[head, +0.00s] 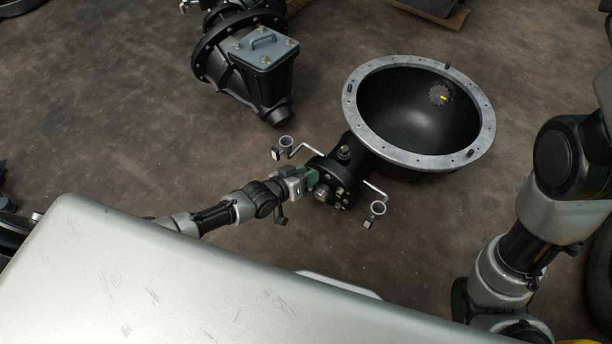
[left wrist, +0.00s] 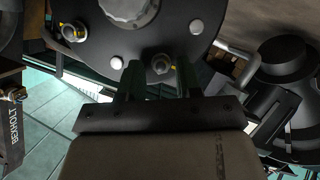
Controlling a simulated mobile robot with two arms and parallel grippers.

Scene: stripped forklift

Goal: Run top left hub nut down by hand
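The black round hub flange (head: 335,184) is on the end of the bowl-shaped housing; it fills the top of the left wrist view (left wrist: 95,40). A hub nut (left wrist: 161,64) with a yellow mark sits near its edge, and another marked nut (left wrist: 75,32) sits farther left. My left gripper (head: 312,177) is at the upper left of the flange. In the left wrist view its two green fingers (left wrist: 158,78) stand either side of the nearer nut, with gaps visible between them and it. My right arm shows at the right, but its gripper does not.
The black bowl housing (head: 390,115) with a grey rim lies behind the flange. Cranked brackets with rings (head: 286,143) (head: 378,208) stick out on both sides of the flange. A second black housing (head: 240,65) stands at the back. Brown floor around them is mostly clear.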

